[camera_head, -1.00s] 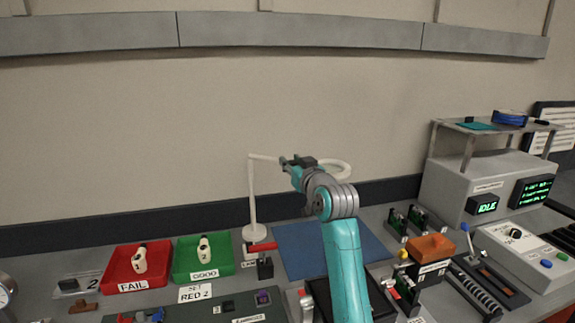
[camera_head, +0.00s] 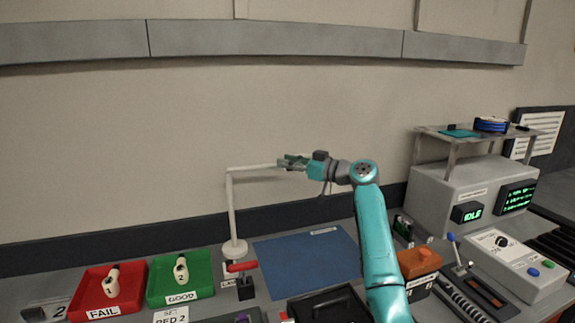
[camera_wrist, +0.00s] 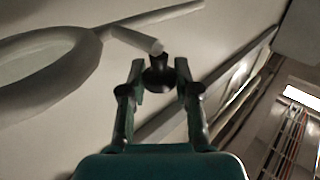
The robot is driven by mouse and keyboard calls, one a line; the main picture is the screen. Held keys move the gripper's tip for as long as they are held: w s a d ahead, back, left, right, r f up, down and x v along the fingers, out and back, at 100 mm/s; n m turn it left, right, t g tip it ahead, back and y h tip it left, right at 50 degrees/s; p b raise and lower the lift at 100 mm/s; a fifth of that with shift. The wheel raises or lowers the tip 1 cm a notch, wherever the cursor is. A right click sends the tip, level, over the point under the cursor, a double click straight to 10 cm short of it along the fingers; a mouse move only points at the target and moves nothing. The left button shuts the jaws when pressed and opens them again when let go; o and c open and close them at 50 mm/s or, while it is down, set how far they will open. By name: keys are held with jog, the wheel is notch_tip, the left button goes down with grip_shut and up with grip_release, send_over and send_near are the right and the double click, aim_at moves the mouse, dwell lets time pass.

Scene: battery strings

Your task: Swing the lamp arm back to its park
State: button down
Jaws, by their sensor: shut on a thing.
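The lamp has a white upright post (camera_head: 232,208) on a round base, with a thin white arm (camera_head: 252,167) reaching right from its top. My gripper (camera_head: 284,162) is at the outer end of this arm, high above the bench. In the wrist view my gripper (camera_wrist: 159,76) has its two fingers around a dark knob (camera_wrist: 158,78) below the white arm's rod (camera_wrist: 150,20). The lamp's ring head (camera_wrist: 40,70) shows large at left in the wrist view. In the head view the ring is not visible. I cannot make out a marked park.
A blue mat (camera_head: 305,262) lies below my arm. A red-handled clamp (camera_head: 243,268) stands by the lamp base. Red (camera_head: 76,300) and green (camera_head: 160,289) trays are at left. A grey tester (camera_head: 455,190) with a shelf stands at right. The wall is close behind.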

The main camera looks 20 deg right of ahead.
jog(key=shift+w+d+n+g+y, duration=0.2)
jog(key=shift+w+n+g+y, duration=0.2)
jog(key=shift+w+y, duration=0.1)
jog(key=c, duration=0.9)
grip_release()
jog(key=shift+w, duration=0.15)
jog(key=shift+o, duration=0.2)
jog(key=v, duration=1.2)
jog(key=shift+d, duration=0.1)
